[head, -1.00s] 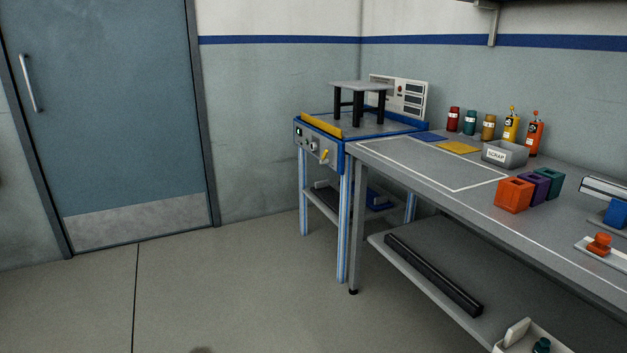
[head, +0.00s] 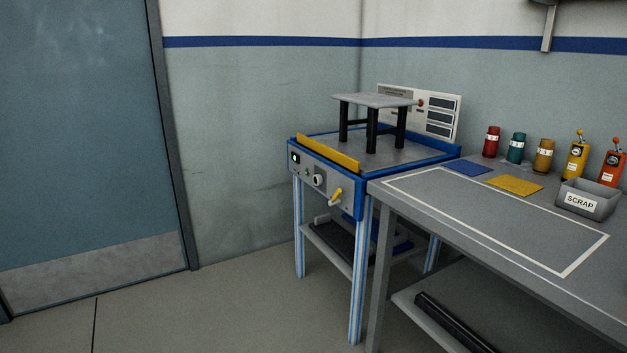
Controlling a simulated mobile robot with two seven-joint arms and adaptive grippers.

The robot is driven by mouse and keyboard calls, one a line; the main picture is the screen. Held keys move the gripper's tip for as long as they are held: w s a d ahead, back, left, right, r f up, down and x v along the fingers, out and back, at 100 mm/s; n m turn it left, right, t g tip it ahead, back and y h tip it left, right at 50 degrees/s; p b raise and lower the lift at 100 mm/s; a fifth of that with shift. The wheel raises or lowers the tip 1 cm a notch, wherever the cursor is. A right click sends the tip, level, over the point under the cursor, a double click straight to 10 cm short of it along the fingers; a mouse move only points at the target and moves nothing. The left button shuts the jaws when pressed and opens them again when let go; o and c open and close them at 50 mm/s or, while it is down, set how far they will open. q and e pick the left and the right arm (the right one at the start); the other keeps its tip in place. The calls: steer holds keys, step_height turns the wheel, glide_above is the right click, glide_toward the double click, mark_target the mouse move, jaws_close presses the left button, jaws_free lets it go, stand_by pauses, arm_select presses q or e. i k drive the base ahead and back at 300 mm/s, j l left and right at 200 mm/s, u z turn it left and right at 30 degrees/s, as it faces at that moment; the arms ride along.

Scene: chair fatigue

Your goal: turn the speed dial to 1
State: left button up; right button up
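The speed dial appears to be the round knob (head: 319,180) on the grey front panel (head: 305,172) of a blue-framed test machine (head: 365,190). Its markings are too small to read. To its left on the panel are a dark switch (head: 295,158) and a small greenish button (head: 307,172). To its right is a yellow-handled lever (head: 337,196). Neither of my grippers shows in the head view.
A small black-legged stool (head: 374,101) stands on the machine behind a yellow bar (head: 328,152). A grey workbench (head: 440,212) adjoins on the right, with a SCRAP bin (head: 585,203) and several bottles. The floor (head: 220,310) in front and left is clear. A blue door (head: 75,130) is at left.

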mark_target(317, 179)
steer(key=i+j+z, duration=0.1)
steer(key=j+z, duration=0.55)
steer(key=i+j+z, duration=0.1)
steer(key=j+z, duration=0.4)
steer(key=j, duration=0.4)
steer(key=k+j+z, duration=0.15)
steer(key=j, duration=0.35)
steer(key=k+j, duration=0.1)
steer(key=j, duration=1)
